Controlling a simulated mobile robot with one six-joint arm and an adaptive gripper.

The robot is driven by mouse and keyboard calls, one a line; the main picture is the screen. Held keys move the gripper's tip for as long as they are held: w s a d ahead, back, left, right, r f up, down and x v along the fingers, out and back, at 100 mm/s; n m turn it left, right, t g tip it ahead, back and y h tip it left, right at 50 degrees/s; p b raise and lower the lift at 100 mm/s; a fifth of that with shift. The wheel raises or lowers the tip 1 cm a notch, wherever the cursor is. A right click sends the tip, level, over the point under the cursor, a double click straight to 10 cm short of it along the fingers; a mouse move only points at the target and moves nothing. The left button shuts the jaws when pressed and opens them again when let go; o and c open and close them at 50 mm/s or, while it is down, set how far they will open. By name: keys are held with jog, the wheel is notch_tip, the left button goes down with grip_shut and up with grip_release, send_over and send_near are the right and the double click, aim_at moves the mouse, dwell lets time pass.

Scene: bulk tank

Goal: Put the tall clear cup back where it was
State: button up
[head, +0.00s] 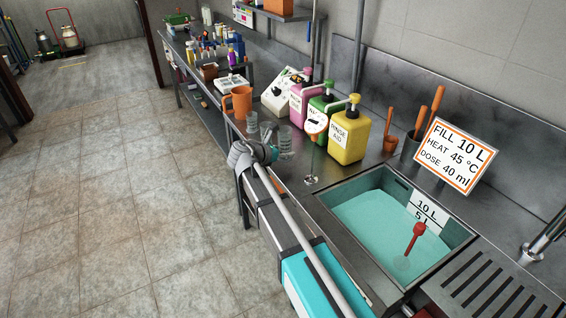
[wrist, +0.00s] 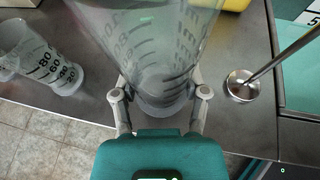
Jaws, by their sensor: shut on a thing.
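A tall clear cup with dark graduation marks (wrist: 160,50) stands upright between the fingers of my gripper (wrist: 160,93) in the wrist view. The fingers are shut on it near its lower part. In the head view the held cup (head: 287,139) is at the front edge of the steel counter, with my gripper (head: 274,153) at its near left side. I cannot tell whether its base touches the counter. Another clear graduated cup (wrist: 48,58) stands to the left in the wrist view; it also shows in the head view (head: 252,123).
A small metal ladle (wrist: 242,86) stands right of the held cup. The pink, green and yellow pump bottles (head: 347,135) stand behind, with an orange jug (head: 238,102) at back left. The sink of turquoise liquid (head: 380,222) is to the right.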

aim_at(285, 166)
dwell(0.3)
jog(key=shift+w+f+b, duration=0.35)
jog(key=shift+f+b, duration=0.15)
jog(key=shift+b, duration=0.05)
jog(key=shift+d+f+b, duration=0.1)
jog(key=shift+f+b, duration=1.35)
jog(key=shift+f, duration=0.05)
jog(key=shift+f, duration=0.1)
jog(key=o, duration=1.3)
jog(key=shift+s+r, duration=0.1)
jog(key=shift+r, duration=0.2)
jog(key=shift+p+v, duration=2.3)
jog(key=shift+v, duration=3.55)
